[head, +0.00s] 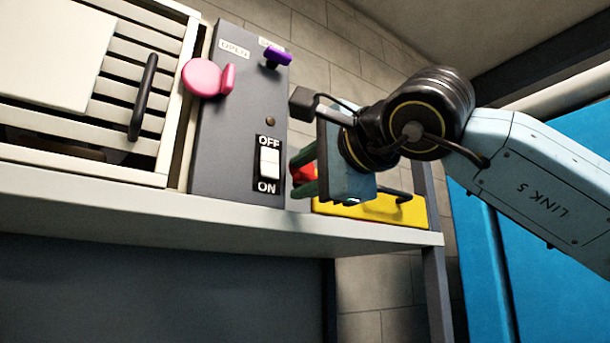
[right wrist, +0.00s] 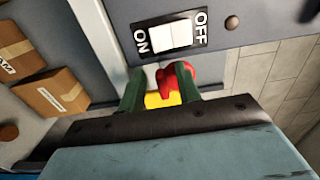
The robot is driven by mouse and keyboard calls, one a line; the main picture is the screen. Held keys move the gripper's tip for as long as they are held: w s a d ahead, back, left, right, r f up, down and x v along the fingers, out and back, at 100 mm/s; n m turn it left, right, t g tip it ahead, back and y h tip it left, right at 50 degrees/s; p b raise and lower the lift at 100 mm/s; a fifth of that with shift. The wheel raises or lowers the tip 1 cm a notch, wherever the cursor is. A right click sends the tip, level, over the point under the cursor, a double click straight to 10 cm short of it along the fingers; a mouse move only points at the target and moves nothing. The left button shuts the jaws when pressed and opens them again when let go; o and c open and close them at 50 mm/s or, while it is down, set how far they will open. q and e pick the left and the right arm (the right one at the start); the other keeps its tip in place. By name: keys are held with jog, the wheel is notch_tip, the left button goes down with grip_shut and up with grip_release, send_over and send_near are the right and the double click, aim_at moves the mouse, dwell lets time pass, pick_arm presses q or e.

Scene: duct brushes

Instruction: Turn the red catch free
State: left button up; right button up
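The red catch (head: 303,173) shows in the head view beside the lower right edge of the grey panel, partly hidden by my right gripper. In the right wrist view the red catch (right wrist: 175,74) has a rounded part and a raised tab, just below the switch. My right gripper (head: 298,176) has green fingers, one above and one below the red in the head view. In the right wrist view its fingers (right wrist: 160,88) stand apart, with a gap beside the left finger; the right finger covers part of the catch. Whether they touch it I cannot tell. My left gripper is not in view.
The grey panel (head: 226,135) carries a pink knob (head: 206,78), a purple knob (head: 278,58) and a white OFF/ON switch (head: 269,163). A yellow case (head: 385,209) with a black handle sits on the shelf (head: 120,206). A slatted cabinet (head: 135,70) stands left. Cardboard boxes (right wrist: 60,92) show in the wrist view.

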jog(key=b+v, duration=0.3)
jog(key=v, duration=1)
jog(key=shift+b, duration=0.3)
jog(key=shift+d+f, duration=0.1)
